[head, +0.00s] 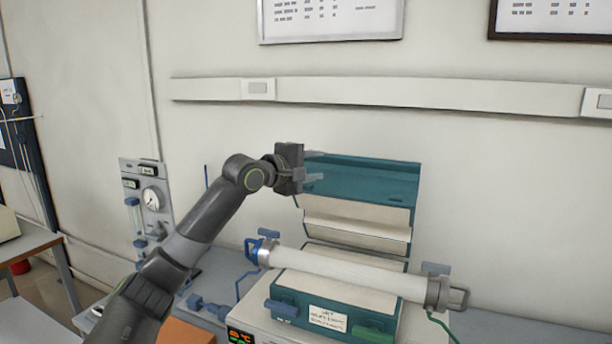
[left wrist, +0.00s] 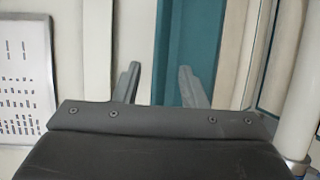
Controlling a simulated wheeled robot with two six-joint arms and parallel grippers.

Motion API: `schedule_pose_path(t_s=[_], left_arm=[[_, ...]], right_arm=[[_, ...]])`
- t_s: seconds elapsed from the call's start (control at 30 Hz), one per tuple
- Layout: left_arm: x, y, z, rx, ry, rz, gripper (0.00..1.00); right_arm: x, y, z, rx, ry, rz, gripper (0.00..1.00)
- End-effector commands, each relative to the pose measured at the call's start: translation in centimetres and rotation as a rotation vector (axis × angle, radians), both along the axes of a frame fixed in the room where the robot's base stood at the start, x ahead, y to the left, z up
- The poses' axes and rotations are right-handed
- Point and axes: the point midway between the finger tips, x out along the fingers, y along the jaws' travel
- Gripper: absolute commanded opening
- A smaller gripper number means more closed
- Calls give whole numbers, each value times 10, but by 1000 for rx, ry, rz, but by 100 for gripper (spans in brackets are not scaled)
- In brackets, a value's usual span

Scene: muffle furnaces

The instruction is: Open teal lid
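The teal lid (head: 375,182) of the tube furnace stands raised at the back, its pale inner lining (head: 355,222) facing forward. The teal furnace base (head: 312,299) sits below it on a white control unit, with a long white tube (head: 345,274) lying across it. My left gripper (head: 318,166) is at the lid's upper left corner, with its fingers apart. In the left wrist view the two fingers (left wrist: 160,88) are spread, and the teal lid (left wrist: 190,45) shows between and beyond them. I cannot tell whether a finger touches the lid. My right gripper is not in view.
A gas panel with a round gauge (head: 151,197) stands at left on the bench. An orange block (head: 186,332) lies at the front, near my left arm. Blue clamps and metal end fittings (head: 440,294) stick out at the tube's ends. A wall rail (head: 400,93) runs behind.

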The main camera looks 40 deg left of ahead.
Motion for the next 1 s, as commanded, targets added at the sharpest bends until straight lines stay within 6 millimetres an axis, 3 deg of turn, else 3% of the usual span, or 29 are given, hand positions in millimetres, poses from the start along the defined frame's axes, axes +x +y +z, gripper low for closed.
schedule_pose_path(t_s=[0.3, 0.87, 1.0], left_arm=[[-23, 4, 2, 1, 0, 0, 38], [-24, 4, 3, -1, 0, -1, 38], [-24, -1, -12, 29, 19, -7, 38]], right_arm=[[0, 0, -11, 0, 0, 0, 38], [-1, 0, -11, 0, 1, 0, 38], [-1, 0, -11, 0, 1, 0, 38]])
